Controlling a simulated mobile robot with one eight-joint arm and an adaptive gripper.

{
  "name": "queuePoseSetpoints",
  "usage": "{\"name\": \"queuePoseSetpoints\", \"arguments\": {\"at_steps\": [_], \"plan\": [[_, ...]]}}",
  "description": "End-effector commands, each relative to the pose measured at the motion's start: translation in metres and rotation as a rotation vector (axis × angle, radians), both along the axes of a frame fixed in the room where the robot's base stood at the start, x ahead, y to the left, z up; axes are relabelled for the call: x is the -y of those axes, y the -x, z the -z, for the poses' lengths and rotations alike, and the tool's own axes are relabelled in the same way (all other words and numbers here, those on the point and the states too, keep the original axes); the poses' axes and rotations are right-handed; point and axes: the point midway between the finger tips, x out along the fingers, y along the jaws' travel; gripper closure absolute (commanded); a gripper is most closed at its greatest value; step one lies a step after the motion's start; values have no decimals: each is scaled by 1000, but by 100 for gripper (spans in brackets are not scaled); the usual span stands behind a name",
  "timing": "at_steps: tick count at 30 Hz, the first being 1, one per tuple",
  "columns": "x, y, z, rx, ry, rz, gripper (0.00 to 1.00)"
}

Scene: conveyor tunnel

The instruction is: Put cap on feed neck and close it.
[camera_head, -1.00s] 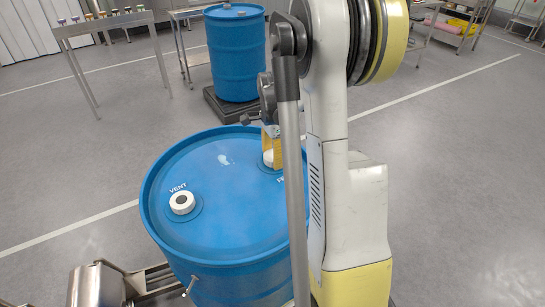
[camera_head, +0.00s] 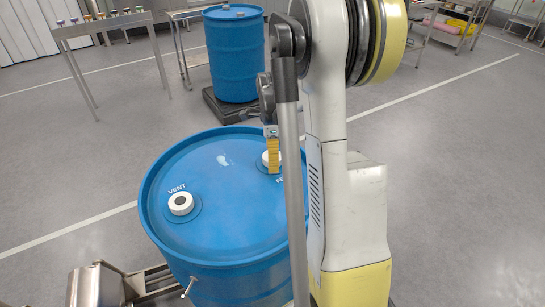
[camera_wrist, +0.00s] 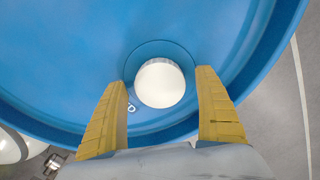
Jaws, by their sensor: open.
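The blue drum (camera_head: 215,225) stands upright in front of me, with a vent neck (camera_head: 181,203) that is a white ring with a dark hole. The feed neck is near the drum's right rim, by partly hidden lettering. A white round cap (camera_wrist: 160,84) with a plain closed top and ribbed side sits over the feed neck, hiding it; its white edge also shows in the head view (camera_head: 265,157). My gripper (camera_wrist: 161,77) is open, its yellow fingers on either side of the cap with gaps to both. Whether the cap is fully seated cannot be told.
A second blue drum (camera_head: 235,60) stands on a dark platform behind. A metal table (camera_head: 105,22) with small coloured items is at the back left. A steel fixture (camera_head: 98,285) is beside the front drum's lower left. My arm hides the drum's right side.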

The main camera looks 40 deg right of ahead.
Motion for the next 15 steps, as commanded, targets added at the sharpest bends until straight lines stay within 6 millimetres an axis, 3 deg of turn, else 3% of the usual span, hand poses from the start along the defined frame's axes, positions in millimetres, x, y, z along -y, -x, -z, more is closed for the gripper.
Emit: {"name": "queuePoseSetpoints", "arguments": {"at_steps": [5,15], "plan": [[0,0,-18,0,0,-1,18],[0,0,-92,0,0,1,18]]}}
